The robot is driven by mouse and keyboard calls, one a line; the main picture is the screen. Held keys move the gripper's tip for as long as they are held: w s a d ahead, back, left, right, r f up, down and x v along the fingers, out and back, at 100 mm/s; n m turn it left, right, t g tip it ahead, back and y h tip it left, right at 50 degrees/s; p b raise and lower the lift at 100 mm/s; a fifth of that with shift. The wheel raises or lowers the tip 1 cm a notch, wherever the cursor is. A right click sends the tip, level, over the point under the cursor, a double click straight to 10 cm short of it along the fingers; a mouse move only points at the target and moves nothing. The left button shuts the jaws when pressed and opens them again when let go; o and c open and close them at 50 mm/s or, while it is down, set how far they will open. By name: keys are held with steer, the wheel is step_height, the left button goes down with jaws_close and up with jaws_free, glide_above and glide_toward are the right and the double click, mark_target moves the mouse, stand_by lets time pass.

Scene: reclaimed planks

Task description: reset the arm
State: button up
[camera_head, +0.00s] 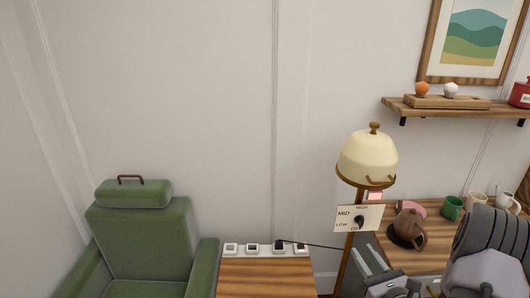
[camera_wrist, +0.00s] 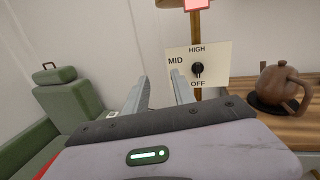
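My gripper (camera_head: 365,250) is at the lower right of the head view, just below a cream dial plate. In the wrist view my gripper (camera_wrist: 159,77) has its two grey fingers apart, with nothing between them. The dial plate (camera_wrist: 184,58) with its black knob (camera_wrist: 197,69) is ahead and to the right of the fingers. The plate reads HIGH, MID and OFF there; LOW also shows in the head view. The fingers look apart from the knob.
A lamp (camera_head: 367,158) stands above the dial plate. A brown teapot (camera_head: 408,224) and several mugs stand on the wooden table (camera_head: 432,240) at right. A green armchair (camera_head: 140,235) is at left. A power strip (camera_head: 265,249) lies along a wooden top. A shelf (camera_head: 455,107) hangs above.

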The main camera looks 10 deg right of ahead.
steer(key=a+r+n+g+y, duration=0.3)
steer(key=a+r+n+y, duration=0.15)
steer(key=a, duration=0.35)
steer(key=a+r+n+g+y, duration=0.2)
steer(key=a+r+n+y, duration=0.25)
steer(key=a, duration=0.45)
steer(key=a+r+n+g+y, duration=0.3)
steer(key=a+n+y, duration=0.15)
steer(key=a, duration=0.35)
steer(key=s+a+r+n+g+h, duration=0.25)
steer(key=s+a+n+g, duration=0.45)
steer(key=s+a+n, duration=0.35)
steer(key=s+d+r+n+t+h, duration=0.2)
steer(key=s+d+n+h, duration=0.2)
steer(key=s+n+h, duration=0.3)
steer(key=shift+s+d+r+t+h, duration=0.15)
steer(key=shift+s+d+t+h, duration=0.15)
steer(key=shift+s+h, duration=0.65)
steer(key=shift+s, duration=0.15)
steer(key=shift+c, duration=0.4)
